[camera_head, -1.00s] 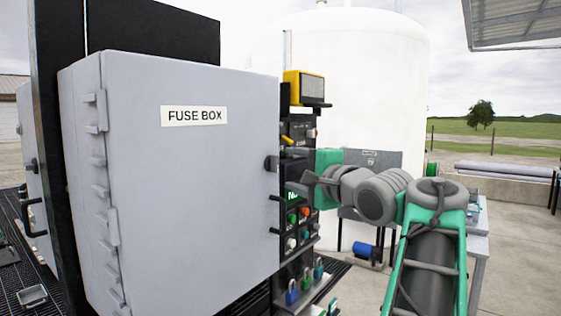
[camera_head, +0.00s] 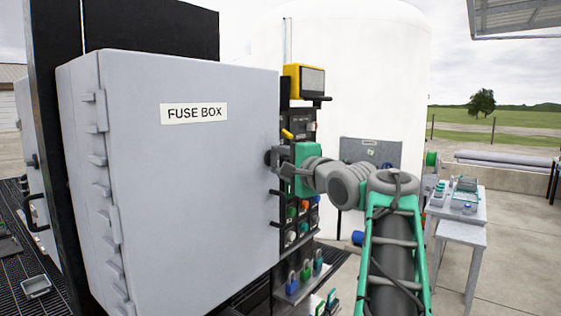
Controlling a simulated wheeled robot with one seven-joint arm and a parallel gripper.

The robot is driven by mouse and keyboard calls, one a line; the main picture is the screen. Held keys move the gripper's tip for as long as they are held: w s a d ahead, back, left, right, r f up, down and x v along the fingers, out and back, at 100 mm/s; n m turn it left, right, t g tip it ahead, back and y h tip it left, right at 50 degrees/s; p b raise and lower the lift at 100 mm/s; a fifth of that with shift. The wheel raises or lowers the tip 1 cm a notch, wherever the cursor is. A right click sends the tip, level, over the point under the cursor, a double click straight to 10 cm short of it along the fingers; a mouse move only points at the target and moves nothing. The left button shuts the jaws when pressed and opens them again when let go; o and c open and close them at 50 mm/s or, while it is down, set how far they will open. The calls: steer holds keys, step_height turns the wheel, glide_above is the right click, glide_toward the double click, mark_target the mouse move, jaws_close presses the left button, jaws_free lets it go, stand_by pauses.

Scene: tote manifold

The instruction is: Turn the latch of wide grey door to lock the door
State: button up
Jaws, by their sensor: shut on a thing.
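The wide grey door (camera_head: 190,190) of the fuse box faces me on the left, with a white "FUSE BOX" label (camera_head: 194,113). It looks closed, with hinges along its left side. The latch (camera_head: 270,157) is a small dark part at the door's right edge, in its upper half. My gripper (camera_head: 280,160) is at this latch and shut on it, reaching in from the right. The fingertips and most of the latch are small and partly hidden, so the latch's exact angle cannot be told.
A panel with coloured buttons (camera_head: 303,215) stands just right of the door, below a yellow device (camera_head: 305,82). Padlocks (camera_head: 305,272) hang low beneath it. A large white tank (camera_head: 345,70) stands behind. A grey table (camera_head: 455,210) is at right, with open floor around it.

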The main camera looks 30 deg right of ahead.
jaws_close()
